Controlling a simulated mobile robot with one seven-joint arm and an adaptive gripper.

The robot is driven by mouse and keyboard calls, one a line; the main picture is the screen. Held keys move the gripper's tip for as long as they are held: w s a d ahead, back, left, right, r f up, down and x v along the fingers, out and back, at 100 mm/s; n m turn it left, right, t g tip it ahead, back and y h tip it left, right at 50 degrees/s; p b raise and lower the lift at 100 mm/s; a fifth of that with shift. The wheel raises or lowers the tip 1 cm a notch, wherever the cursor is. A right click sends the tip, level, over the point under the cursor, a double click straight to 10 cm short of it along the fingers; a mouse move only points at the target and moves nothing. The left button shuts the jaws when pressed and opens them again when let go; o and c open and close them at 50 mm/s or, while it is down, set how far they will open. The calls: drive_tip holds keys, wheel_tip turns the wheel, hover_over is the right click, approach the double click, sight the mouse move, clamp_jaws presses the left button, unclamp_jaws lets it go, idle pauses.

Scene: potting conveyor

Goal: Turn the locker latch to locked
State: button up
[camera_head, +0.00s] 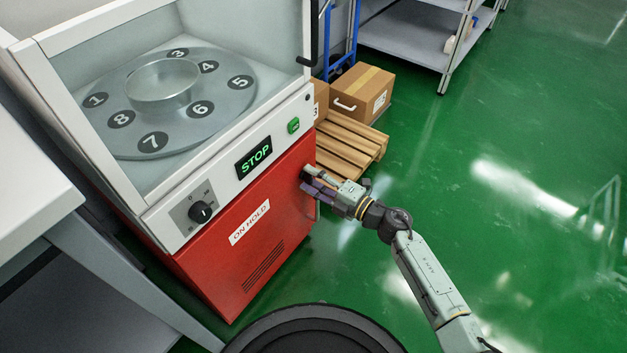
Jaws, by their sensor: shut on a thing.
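The red locker (268,232) with an "ON HOLD" label stands below the white machine housing. My gripper (312,182) is at the upper right of the locker's red front, reaching in from the right. Its purple-grey fingers are shut on the latch there. The latch is mostly hidden behind the fingers, so I cannot tell which way it is turned.
Above the locker are a lit "STOP" display (253,158), a green button (293,125) and a black knob (200,212). A wooden pallet (347,150) with cardboard boxes (362,91) stands behind my gripper. Green floor (530,220) is clear to the right.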

drive_tip(key=shift+n, duration=0.4)
drive_tip(key=o, duration=1.2)
drive_tip(key=shift+c, duration=0.2)
drive_tip(key=v, duration=1.2)
